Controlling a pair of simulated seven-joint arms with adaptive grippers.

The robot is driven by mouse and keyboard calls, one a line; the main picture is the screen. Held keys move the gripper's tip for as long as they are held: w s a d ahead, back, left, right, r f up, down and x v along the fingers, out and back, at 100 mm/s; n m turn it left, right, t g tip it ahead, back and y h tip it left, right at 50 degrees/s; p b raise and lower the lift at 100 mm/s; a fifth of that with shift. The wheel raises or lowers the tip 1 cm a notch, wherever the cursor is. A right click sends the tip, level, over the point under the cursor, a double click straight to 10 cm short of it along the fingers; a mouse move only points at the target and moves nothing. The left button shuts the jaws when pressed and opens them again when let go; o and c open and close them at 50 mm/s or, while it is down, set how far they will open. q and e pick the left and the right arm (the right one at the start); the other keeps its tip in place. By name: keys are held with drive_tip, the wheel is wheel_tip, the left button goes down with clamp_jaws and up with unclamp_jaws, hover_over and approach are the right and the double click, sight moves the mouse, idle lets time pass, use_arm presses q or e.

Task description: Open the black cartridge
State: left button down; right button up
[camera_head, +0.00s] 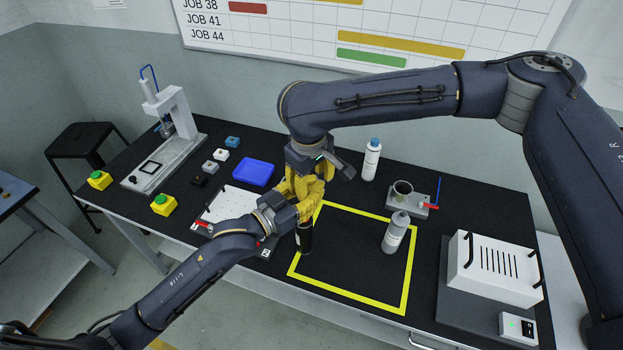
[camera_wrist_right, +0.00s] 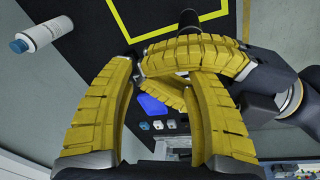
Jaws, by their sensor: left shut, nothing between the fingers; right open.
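The black cartridge (camera_head: 305,238) looks like a dark upright cylinder at the left edge of the yellow-outlined area in the head view. Its upper part is hidden by my grippers. My left gripper (camera_head: 301,208) reaches in from the left, right at the cartridge's top, with yellow fingers closed and nothing seen held between them. My right gripper (camera_head: 312,186) is above and close beside it, fingers spread. In the right wrist view my right gripper (camera_wrist_right: 160,75) is open, with the left gripper's yellow fingers (camera_wrist_right: 195,55) across its fingertips. A dark round end (camera_wrist_right: 188,18), perhaps the cartridge, shows beyond.
A grey bottle (camera_head: 395,232) stands inside the yellow outline, and a white bottle (camera_head: 371,160) with a blue cap behind it. A cup fixture (camera_head: 403,192) and white box (camera_head: 497,268) are right. A blue tray (camera_head: 253,172) and white panel (camera_head: 228,204) lie left.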

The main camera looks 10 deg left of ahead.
drive_tip(key=c, duration=1.1)
drive_tip(key=shift+s, duration=0.1)
clamp_jaws()
drive_tip(key=shift+s+a, duration=0.15)
